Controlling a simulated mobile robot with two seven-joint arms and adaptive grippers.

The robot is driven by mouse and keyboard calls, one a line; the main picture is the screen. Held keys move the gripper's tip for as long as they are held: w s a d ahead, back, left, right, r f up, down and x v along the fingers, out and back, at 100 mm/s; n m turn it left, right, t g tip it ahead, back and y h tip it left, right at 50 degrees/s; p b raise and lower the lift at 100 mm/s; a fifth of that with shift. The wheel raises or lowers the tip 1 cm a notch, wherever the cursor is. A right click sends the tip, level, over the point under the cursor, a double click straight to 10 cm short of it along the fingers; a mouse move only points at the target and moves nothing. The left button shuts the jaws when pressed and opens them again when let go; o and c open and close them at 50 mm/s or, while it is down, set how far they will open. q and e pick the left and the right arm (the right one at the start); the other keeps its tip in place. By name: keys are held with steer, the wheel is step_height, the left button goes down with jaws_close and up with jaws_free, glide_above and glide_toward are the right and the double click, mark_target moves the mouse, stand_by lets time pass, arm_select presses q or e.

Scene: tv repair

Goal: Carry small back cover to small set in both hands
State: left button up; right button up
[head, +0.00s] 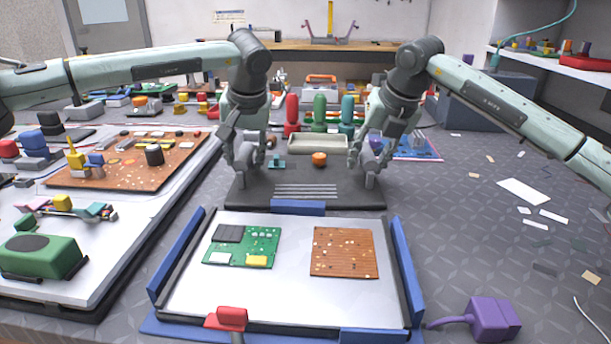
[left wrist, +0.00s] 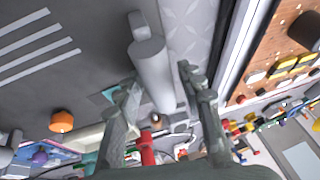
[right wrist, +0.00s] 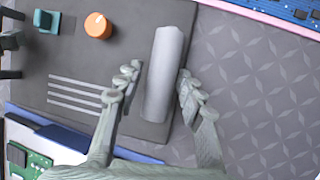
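The small back cover (head: 335,192) is a dark grey panel with pale vent lines, lying behind the small set. It also shows in the right wrist view (right wrist: 70,70). The small set (head: 295,221) lies open in front, with a green board (head: 258,240) and a brown board (head: 343,252) inside. My left gripper (head: 252,172) is at the cover's left grip; its open fingers flank the grey grip (left wrist: 152,75). My right gripper (head: 368,172) is at the right grip (right wrist: 165,75), open, with fingers either side and a visible gap. Firm contact is not visible.
Blue strips (head: 410,285) edge the small set. A purple block (head: 492,319) stands at the front right. A larger open set (head: 100,235) with a green part (head: 45,256) fills the left. Red and green upright handles (head: 320,112) stand behind the cover. Small scraps lie at right.

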arm_select(q)
jaws_close()
arm_select(e)
jaws_close()
arm_select(q)
steer(key=shift+r, duration=0.15)
arm_select(e)
steer(key=shift+r, duration=0.15)
